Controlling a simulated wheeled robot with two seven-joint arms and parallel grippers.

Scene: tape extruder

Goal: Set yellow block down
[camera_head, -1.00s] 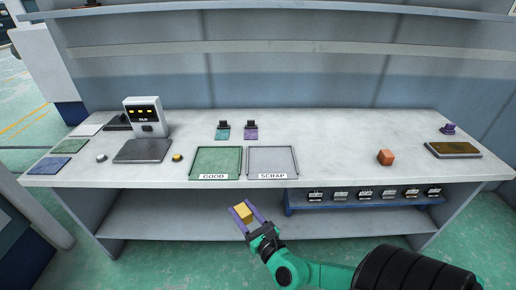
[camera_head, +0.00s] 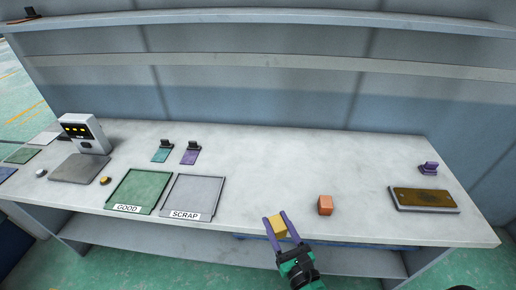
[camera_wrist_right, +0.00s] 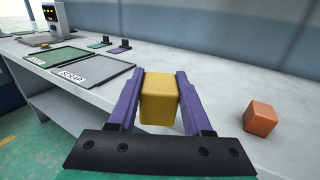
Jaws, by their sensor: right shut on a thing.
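The yellow block (camera_head: 277,226) is between the purple fingers of my right gripper (camera_head: 279,224), near the front edge of the workbench. In the right wrist view, the yellow block (camera_wrist_right: 159,99) fills the space between the fingers (camera_wrist_right: 158,98), which touch both of its sides. It appears held at or just above the front edge of the table (camera_head: 255,165); its exact height is hard to tell. An orange block (camera_head: 325,205) stands on the table to the right of the gripper, and it also shows in the right wrist view (camera_wrist_right: 260,118). My left gripper is not in view.
The green GOOD tray (camera_head: 139,190) and grey SCRAP tray (camera_head: 193,195) lie left of the gripper. A dark-brown-topped pad (camera_head: 424,198) and a purple item (camera_head: 428,168) are at the right. The table's middle and the area behind the orange block are clear.

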